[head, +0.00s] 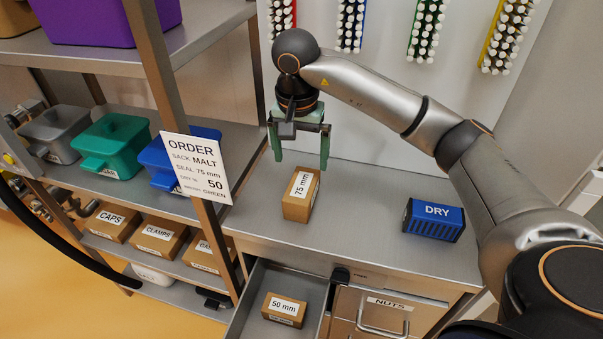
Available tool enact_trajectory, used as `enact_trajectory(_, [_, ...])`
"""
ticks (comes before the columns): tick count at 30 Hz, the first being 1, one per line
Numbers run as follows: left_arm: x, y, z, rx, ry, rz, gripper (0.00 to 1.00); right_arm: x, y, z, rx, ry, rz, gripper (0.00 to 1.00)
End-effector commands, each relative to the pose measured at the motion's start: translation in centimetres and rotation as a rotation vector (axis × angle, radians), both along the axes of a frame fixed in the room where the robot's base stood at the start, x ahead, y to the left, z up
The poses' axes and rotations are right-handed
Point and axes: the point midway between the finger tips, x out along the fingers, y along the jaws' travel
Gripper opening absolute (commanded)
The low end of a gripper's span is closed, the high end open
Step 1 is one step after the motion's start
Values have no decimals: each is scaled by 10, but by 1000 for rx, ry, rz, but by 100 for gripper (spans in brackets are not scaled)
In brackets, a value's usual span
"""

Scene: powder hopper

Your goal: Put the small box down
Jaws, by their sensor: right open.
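A small brown cardboard box labelled "75 mm" (298,203) stands upright on the grey metal worktop (345,225). My right gripper (300,160) points down just above and behind this box, with its two green fingers spread apart. Nothing shows between the fingers, and the box looks free of them. A second small brown box labelled "50 mm" (284,309) lies in the open drawer (254,306) below the worktop. My left gripper is not in the picture.
A blue "DRY" block (433,220) sits on the worktop at right. An order card (197,168) hangs on the shelf post at left. Shelves hold coloured scoops or bins (110,145) and labelled boxes (158,237). The worktop between the small box and the blue block is clear.

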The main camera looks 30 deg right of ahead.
Motion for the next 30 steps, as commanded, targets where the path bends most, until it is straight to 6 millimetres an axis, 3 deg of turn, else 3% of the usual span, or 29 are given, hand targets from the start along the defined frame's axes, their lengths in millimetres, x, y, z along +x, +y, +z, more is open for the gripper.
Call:
enact_trajectory(7, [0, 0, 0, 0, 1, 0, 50, -2, 2, 20, 0, 1, 0, 100])
enact_trajectory(23, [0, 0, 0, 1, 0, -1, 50, -2, 3, 20, 3, 3, 0, 100])
enact_trajectory(26, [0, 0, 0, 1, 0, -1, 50, -3, 15, 11, 45, 14, 4, 100])
enact_trajectory(29, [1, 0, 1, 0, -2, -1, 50, -10, 50, -12, 180, 48, 2, 100])
enact_trajectory(30, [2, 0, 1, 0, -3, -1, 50, -15, 71, -23, 262, 73, -6, 100])
